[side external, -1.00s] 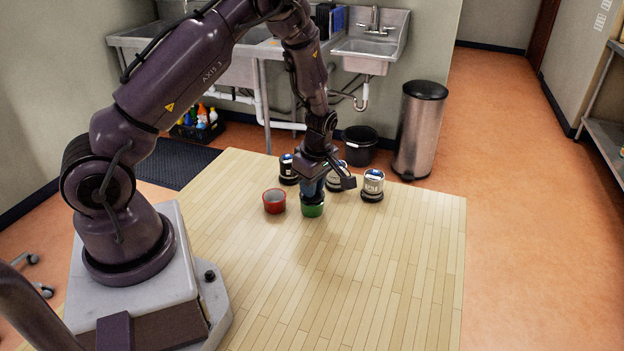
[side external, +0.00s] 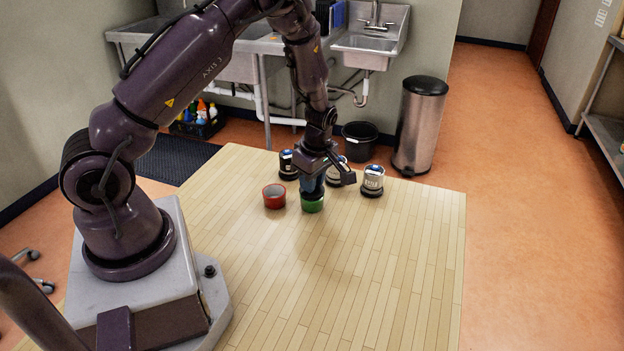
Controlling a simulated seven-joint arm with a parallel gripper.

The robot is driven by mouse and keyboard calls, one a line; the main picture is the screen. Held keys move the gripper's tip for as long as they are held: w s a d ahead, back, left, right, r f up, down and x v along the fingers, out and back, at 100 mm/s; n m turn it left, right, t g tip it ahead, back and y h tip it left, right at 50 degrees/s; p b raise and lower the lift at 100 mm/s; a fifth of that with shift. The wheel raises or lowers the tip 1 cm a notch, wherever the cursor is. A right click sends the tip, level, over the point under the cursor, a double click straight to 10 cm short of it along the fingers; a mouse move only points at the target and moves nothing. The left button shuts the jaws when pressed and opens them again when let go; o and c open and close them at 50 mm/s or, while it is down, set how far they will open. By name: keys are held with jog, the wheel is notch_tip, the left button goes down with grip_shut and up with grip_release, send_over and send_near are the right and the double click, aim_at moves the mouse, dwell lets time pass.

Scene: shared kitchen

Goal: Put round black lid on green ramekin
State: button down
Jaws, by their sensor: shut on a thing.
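The green ramekin (side external: 312,204) stands on the wooden table, right of a red ramekin (side external: 274,197). My gripper (side external: 312,190) points down directly over the green ramekin, with its fingertips at about the rim. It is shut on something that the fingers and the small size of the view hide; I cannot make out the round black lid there. I cannot tell whether what it holds touches the ramekin.
Dark-and-silver canisters stand behind: one on the left (side external: 288,165), one on the right (side external: 372,181), another partly hidden behind my gripper. The front and right of the wooden table (side external: 400,260) are clear. A steel bin (side external: 420,125) stands beyond the table.

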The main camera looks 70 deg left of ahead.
aim_at(317, 192)
jog(key=shift+f, duration=0.6)
jog(key=c, duration=1.3)
grip_release()
jog(key=shift+w+d+r, duration=0.1)
jog(key=shift+d+r, duration=0.15)
jog(key=shift+r, duration=1.55)
jog(key=shift+w+d+r, duration=0.1)
jog(key=shift+d+r, duration=0.2)
jog(key=shift+r, duration=1.55)
jog(key=shift+w+d+r, duration=0.1)
jog(key=shift+d+r, duration=0.15)
jog(key=shift+r, duration=1.55)
